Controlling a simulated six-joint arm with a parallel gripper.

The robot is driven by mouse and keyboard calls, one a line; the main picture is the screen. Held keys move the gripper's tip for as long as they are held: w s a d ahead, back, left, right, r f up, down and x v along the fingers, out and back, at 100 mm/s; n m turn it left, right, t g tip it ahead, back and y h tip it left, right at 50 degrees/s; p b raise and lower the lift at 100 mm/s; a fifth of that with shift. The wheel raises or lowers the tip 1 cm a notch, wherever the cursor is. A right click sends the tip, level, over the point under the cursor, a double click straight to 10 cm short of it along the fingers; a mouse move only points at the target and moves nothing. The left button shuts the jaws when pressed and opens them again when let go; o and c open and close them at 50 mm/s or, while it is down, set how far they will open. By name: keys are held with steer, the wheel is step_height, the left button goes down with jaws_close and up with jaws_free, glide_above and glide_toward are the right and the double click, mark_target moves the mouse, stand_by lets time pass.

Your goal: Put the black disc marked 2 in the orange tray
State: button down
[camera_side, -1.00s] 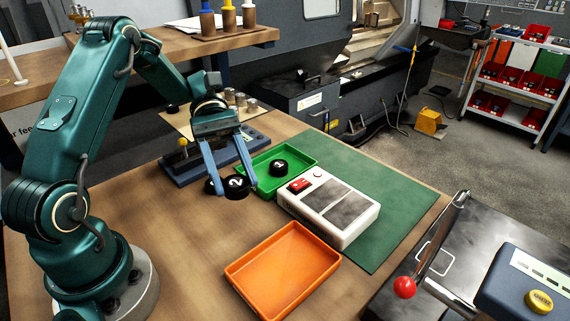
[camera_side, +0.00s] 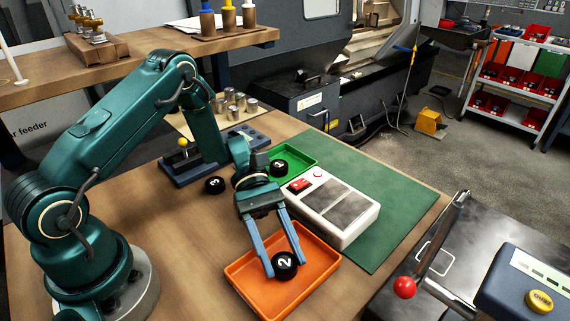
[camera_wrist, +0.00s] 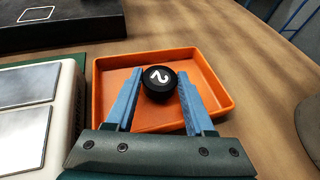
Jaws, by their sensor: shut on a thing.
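The black disc marked 2 (camera_side: 285,265) is between the blue fingers of my gripper (camera_side: 286,268), which is shut on it. The disc also shows in the wrist view (camera_wrist: 160,84), with its white 2 facing up. The gripper and disc are over the orange tray (camera_side: 241,270), inside its outline in both views. I cannot tell whether the disc touches the tray floor. The tray's rim also shows in the wrist view (camera_wrist: 218,80); my fingers hide part of its floor.
A black disc marked 3 (camera_side: 215,185) lies on the table. Another black disc (camera_side: 278,168) sits in the green tray (camera_side: 303,158). A white box with a red switch (camera_side: 340,205) stands right beside the orange tray. The table left of the orange tray is clear.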

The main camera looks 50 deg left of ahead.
steer(key=shift+f, duration=0.3)
steer(key=shift+c, duration=1.3)
jaws_free()
